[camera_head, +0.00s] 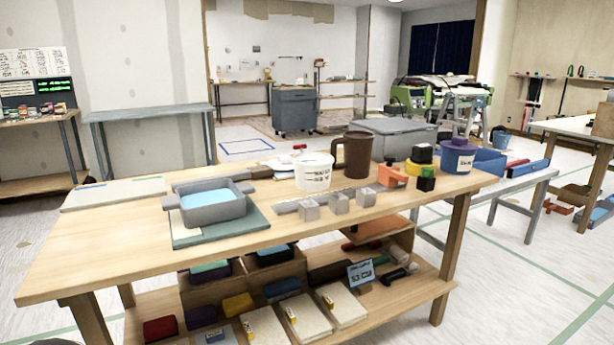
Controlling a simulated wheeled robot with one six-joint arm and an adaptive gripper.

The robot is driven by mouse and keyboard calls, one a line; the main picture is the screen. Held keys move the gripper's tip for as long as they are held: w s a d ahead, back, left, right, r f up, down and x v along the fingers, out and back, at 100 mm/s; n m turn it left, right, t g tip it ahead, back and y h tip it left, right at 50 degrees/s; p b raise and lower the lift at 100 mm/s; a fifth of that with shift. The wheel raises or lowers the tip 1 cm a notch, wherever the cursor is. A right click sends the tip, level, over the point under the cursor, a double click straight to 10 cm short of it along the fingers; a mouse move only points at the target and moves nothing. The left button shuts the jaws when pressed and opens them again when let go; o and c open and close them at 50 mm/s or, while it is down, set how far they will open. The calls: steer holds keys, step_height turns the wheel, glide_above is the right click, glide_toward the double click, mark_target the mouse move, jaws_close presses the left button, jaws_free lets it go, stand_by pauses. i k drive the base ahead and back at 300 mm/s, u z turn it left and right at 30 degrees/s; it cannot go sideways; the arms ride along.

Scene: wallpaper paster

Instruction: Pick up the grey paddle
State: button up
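A long, flat grey-brown piece with a handle-like end, possibly the grey paddle (250,174), lies towards the back of the wooden workbench (110,250). It is behind the grey tray and left of the white bucket; its exact outline is hard to tell. A grey strip (287,206) also lies on the bench, beside several metal cubes (339,202). I cannot tell for sure which of these is the paddle. My gripper is not in view.
A grey tray with light-blue contents (207,215) stands on a green-grey mat (262,228). A white bucket (314,178), a brown pitcher (353,160) and a purple bucket (457,162) stand upright on the bench. The bench's front left is clear. Its lower shelf (400,299) holds bins.

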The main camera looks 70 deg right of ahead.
mark_target(265, 171)
steer(key=z, duration=1.85)
